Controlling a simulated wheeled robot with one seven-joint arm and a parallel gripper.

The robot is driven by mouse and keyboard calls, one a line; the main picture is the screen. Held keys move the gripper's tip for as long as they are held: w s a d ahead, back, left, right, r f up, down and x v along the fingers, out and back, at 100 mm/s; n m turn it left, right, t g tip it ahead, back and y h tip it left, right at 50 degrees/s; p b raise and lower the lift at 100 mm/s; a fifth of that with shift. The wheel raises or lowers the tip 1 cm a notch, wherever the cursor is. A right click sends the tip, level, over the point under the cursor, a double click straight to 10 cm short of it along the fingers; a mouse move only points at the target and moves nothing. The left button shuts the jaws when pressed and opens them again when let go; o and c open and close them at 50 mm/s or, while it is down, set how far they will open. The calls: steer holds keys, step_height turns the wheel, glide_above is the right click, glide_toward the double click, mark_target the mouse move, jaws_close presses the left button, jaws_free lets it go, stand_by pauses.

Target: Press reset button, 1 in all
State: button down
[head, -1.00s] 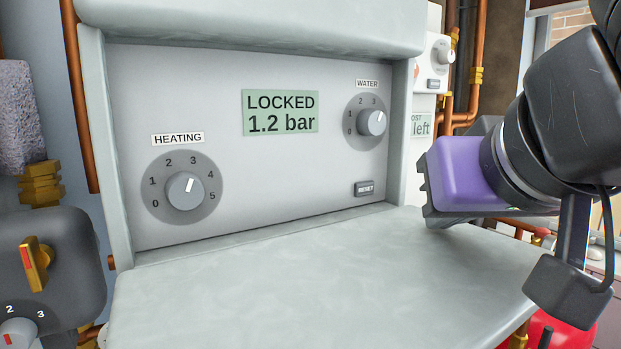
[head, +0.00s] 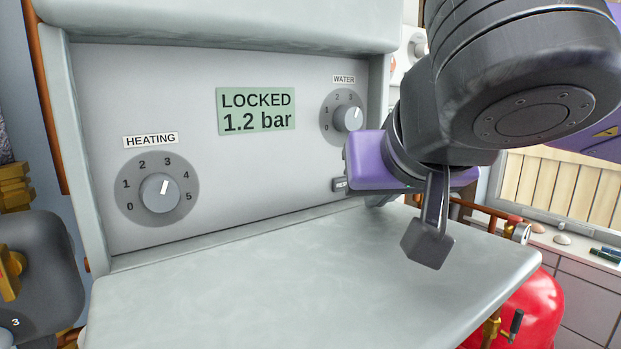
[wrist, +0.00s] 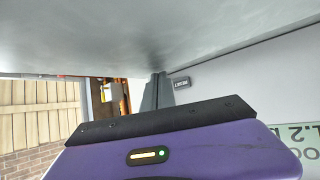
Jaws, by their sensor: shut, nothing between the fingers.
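The dark RESET button (head: 340,184) sits low on the right of the grey control panel (head: 240,185), below the WATER dial (head: 343,118). My gripper's purple body covers its right part in the head view. In the wrist view the button (wrist: 182,83) shows whole, just right of my fingertips. The green display (head: 256,110) reads "LOCKED 1.2 bar".
The HEATING dial (head: 158,190) is on the panel's left. A pale shelf (head: 300,270) juts out below the panel, close under my gripper. A grey box with a brass lever (head: 40,265) stands at left. A red tank (head: 530,310) is low at right.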

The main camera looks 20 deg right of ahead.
mark_target(359, 208)
steer(key=shift+w+a+f+b, duration=0.1)
steer(key=shift+w+a+b, duration=0.1)
steer(key=shift+w+b, duration=0.3)
steer(key=shift+w+a, duration=0.3)
steer(key=shift+w, duration=0.6)
steer(key=shift+w+b, duration=0.1)
steer(key=shift+b, duration=0.2)
stand_by(0.8)
steer(key=shift+w+a, duration=0.1)
steer(key=shift+w, duration=0.15)
steer(key=shift+w+a+b, duration=0.15)
steer(key=shift+w+b, duration=0.2)
steer(key=shift+b, duration=0.05)
stand_by(0.7)
steer(key=shift+s, duration=0.1)
steer(key=shift+s+d+b, duration=0.25)
steer(key=shift+s+b, duration=0.15)
steer(key=shift+s, duration=0.25)
steer(key=shift+s, duration=0.1)
steer(key=shift+s+d+b, duration=0.25)
steer(key=shift+s, duration=0.5)
steer(key=shift+s+d+b, duration=0.2)
steer(key=shift+s+d, duration=0.1)
steer(key=shift+s, duration=0.45)
steer(key=shift+s+d+b, duration=0.25)
steer(key=shift+s, duration=0.5)
